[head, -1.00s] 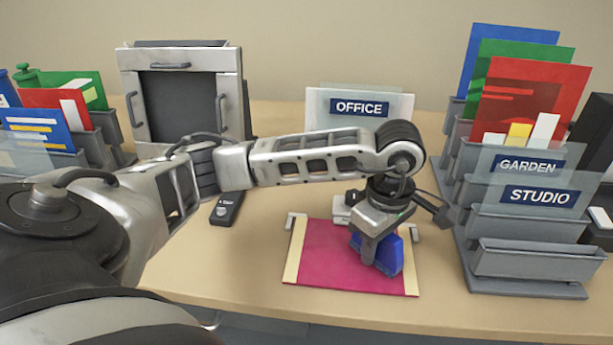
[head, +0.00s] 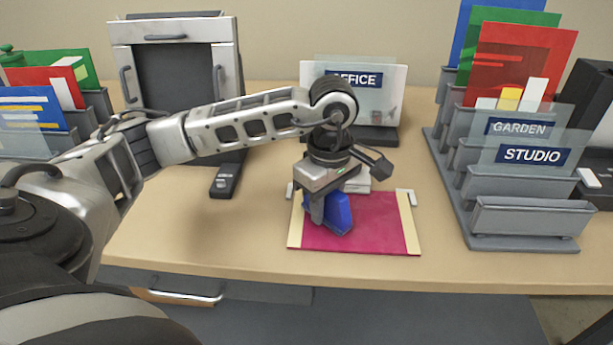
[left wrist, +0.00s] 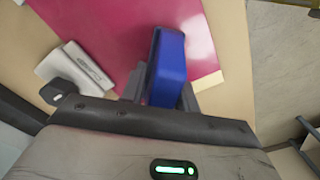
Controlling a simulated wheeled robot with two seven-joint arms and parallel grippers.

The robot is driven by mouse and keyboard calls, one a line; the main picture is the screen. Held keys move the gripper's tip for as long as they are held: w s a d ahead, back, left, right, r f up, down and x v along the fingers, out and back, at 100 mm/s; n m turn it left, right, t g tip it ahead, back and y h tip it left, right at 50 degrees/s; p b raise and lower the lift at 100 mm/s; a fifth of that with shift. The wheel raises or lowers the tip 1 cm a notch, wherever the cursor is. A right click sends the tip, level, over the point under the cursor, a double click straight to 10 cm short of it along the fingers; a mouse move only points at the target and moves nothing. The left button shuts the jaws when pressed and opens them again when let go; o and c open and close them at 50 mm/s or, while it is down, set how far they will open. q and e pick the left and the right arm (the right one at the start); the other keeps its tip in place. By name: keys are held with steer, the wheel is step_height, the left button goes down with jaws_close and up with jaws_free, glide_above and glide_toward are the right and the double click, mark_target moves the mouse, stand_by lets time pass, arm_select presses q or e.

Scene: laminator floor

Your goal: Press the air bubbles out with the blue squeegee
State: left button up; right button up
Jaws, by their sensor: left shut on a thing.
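The blue squeegee (head: 336,213) is held in my left gripper (head: 322,214), upright over the left half of a magenta sheet. In the left wrist view the squeegee (left wrist: 167,70) is between the fingers. The magenta sheet (head: 375,222) lies flat on the table with cream strips along its left and right sides. I cannot tell whether the squeegee touches the sheet. No bubbles can be made out. My right gripper is in neither view.
A white block (left wrist: 75,70) lies beside the sheet. Behind stands an OFFICE sign (head: 355,80). A grey rack (head: 520,215) with GARDEN and STUDIO labels is on the right. The front left table is clear.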

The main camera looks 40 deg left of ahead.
arm_select(q)
steer(key=shift+s+a+f, duration=0.1)
steer(key=shift+s+a, duration=0.35)
steer(key=shift+a, duration=0.25)
steer(key=r, duration=0.2)
steer(key=r+p, duration=0.1)
steer(key=shift+s+a+r, duration=0.1)
steer(key=shift+s+a, duration=0.1)
steer(key=shift+a, duration=0.05)
steer(key=shift+r, duration=0.35)
steer(key=shift+r+p, duration=0.7)
steer(key=shift+r, duration=0.05)
step_height(320, 180, up, 3)
steer(key=shift+r+p, duration=0.1)
steer(key=shift+p, duration=0.8)
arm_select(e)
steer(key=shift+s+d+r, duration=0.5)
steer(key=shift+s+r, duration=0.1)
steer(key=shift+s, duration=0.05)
arm_select(q)
steer(key=shift+d, duration=0.1)
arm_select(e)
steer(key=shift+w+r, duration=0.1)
